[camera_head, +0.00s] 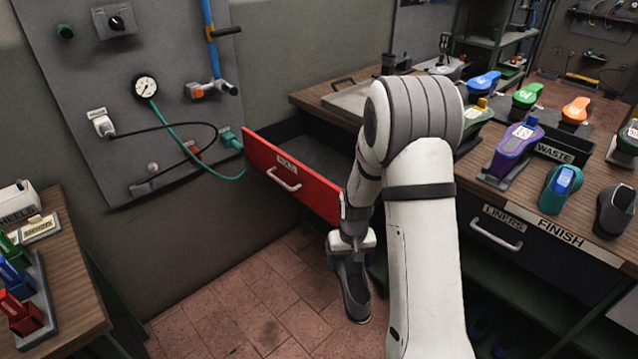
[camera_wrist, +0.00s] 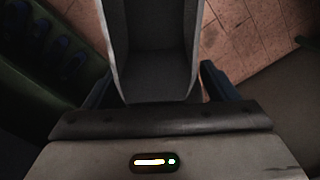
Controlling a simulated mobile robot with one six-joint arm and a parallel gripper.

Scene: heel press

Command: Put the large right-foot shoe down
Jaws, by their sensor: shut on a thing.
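A dark grey shoe (camera_head: 354,287) hangs from my gripper (camera_head: 351,244) in the head view. It is in front of the open red drawer and above the tiled floor, with one end pointing down. In the wrist view my gripper (camera_wrist: 155,88) has a finger on each side of the shoe (camera_wrist: 153,52), whose hollow inside faces the camera. The gripper is shut on it. The sole and the shoe's size or foot marking are hidden.
The red-fronted drawer (camera_head: 290,175) stands open. The workbench (camera_head: 590,225) at right carries several coloured shoe forms, with FINISH, WASTE and LINERS labels. A wooden side table (camera_head: 75,265) stands at left. The tiled floor (camera_head: 240,300) between them is clear.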

